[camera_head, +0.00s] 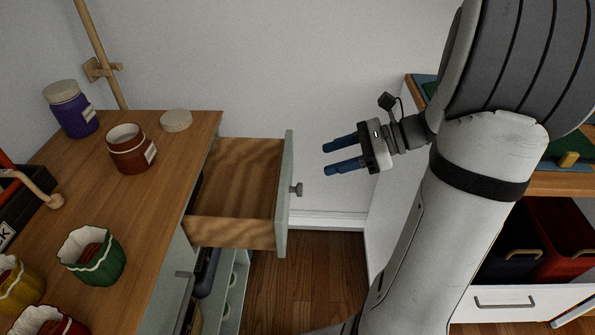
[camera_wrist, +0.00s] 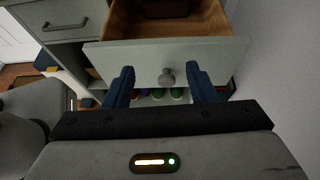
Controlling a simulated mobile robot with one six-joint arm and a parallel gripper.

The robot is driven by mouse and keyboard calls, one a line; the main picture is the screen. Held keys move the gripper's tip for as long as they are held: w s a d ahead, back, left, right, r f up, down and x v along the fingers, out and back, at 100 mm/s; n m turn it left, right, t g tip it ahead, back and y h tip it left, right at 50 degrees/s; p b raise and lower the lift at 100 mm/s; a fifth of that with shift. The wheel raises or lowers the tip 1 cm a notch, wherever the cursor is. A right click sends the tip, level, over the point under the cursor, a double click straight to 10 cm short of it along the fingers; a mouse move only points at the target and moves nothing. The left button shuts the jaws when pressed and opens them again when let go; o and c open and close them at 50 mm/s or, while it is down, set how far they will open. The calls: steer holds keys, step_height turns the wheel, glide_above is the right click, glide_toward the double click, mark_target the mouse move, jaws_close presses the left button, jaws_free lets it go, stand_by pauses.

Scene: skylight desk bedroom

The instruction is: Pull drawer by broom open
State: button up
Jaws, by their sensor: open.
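The wooden drawer (camera_head: 240,185) stands pulled out from the right side of the wood-topped cabinet, and its inside looks empty in the head view. Its pale green front (camera_head: 284,200) carries a round grey knob (camera_head: 296,190). The broom's wooden handle (camera_head: 98,50) leans on the wall behind the cabinet's far left.
The cabinet top (camera_head: 165,180) holds a purple jar (camera_head: 70,108), a brown jar (camera_head: 130,148), a round lid (camera_head: 176,120) and several ruffled pots. A white unit with bins (camera_head: 550,235) stands at right. Wooden floor (camera_head: 300,270) is clear between them.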

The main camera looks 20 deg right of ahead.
step_height(320, 180, down, 8)
steer(key=b, duration=0.3)
steer(key=w+b+x, duration=0.1)
steer(key=x, duration=0.6)
steer(key=shift+r+m+t, duration=0.15)
steer(key=shift+m+t, duration=0.15)
steer(key=shift+s+d, duration=0.1)
jaws_close()
